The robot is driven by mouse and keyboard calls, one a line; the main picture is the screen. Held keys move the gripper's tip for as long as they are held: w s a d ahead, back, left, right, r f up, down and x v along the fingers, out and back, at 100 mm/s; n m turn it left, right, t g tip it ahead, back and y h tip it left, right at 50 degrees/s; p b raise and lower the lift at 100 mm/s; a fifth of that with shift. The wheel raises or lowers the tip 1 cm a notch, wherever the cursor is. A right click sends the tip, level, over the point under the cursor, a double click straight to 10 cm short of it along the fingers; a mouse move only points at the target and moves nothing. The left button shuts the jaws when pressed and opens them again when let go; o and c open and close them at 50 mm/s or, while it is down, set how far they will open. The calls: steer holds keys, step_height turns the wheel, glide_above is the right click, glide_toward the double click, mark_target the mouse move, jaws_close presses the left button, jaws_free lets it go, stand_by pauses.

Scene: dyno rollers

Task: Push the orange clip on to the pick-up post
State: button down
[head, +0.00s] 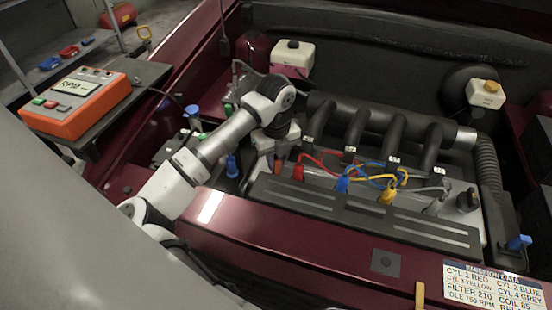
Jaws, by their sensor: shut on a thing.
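My gripper (264,160) points down into the engine bay, at the left end of the black ribbed cover. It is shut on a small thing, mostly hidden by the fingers. A small orange-red bit, which looks like the orange clip (278,167), shows at the right side of the fingers. The pick-up post cannot be made out; my arm and gripper cover that area.
Red (298,172), blue (342,184) and yellow (387,196) lead ends stand along the black cover (360,215). Black intake pipes (355,130) rise behind. An orange RPM meter (75,103) sits on a tray at left. The maroon front panel (300,235) is mostly clear.

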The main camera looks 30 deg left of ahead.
steer(key=shift+f+b, duration=0.6)
steer(key=shift+b, duration=0.2)
steer(key=c, duration=1.3)
jaws_free()
steer(key=shift+o, duration=0.2)
step_height(320, 180, up, 14)
steer(key=b, duration=0.1)
steer(key=shift+f, duration=0.1)
